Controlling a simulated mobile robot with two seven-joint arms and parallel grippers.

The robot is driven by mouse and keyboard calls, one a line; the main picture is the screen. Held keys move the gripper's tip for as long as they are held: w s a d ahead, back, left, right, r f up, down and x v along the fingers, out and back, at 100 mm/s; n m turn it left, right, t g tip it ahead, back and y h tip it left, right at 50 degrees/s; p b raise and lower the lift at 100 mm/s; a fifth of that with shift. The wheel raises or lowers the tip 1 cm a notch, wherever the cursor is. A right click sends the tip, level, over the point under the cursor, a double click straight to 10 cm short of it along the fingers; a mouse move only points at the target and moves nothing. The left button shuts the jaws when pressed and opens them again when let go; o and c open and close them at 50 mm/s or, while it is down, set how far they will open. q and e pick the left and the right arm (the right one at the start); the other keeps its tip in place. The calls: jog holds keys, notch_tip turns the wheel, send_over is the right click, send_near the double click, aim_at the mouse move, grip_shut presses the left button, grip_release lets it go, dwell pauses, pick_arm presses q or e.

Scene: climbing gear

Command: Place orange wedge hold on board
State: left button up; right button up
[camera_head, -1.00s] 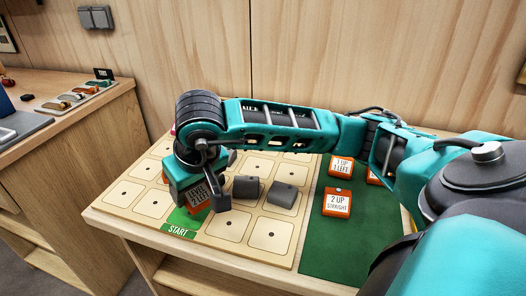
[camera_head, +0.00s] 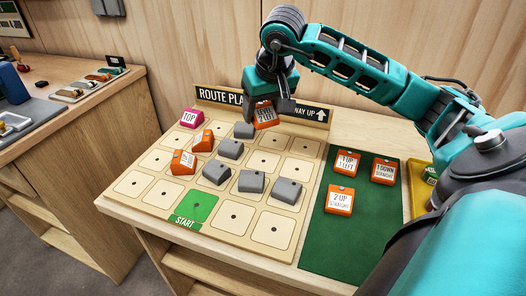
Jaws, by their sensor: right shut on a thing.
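My right gripper (camera_head: 266,103) is shut on an orange wedge hold (camera_head: 265,116) with a white label too small to read surely. It holds it at the board's back edge, in front of the ROUTE PLAN sign; whether it touches anything below cannot be told. The board (camera_head: 146,211) has square cells with dark centre holes. Two orange holds, one nearer (camera_head: 183,162) and one farther (camera_head: 202,140), sit on its left part. A pink TOP hold (camera_head: 191,118) is at the back left, and a green START cell (camera_head: 196,207) is at the front. My left gripper is not in view.
Several grey blocks (camera_head: 251,182) stand on the board. Three labelled orange holds (camera_head: 340,200) lie on the green mat (camera_head: 328,254) at the right. A yellow tray (camera_head: 418,185) is partly hidden by my arm. The sign (camera_head: 215,97) stands along the back.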

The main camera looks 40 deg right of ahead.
aim_at(261, 157)
notch_tip(261, 157, down, 11)
jog(key=shift+f+b, duration=0.1)
jog(key=shift+b, duration=0.35)
jog(key=shift+f, duration=0.2)
jog(key=o, duration=1.1)
jog(key=shift+r, duration=0.15)
jog(key=shift+r, duration=0.3)
jog(key=p+v, duration=0.1)
jog(key=v, duration=1)
jog(key=shift+s+a+r, duration=0.1)
jog(key=shift+s+r, duration=0.05)
jog(key=shift+r, duration=0.1)
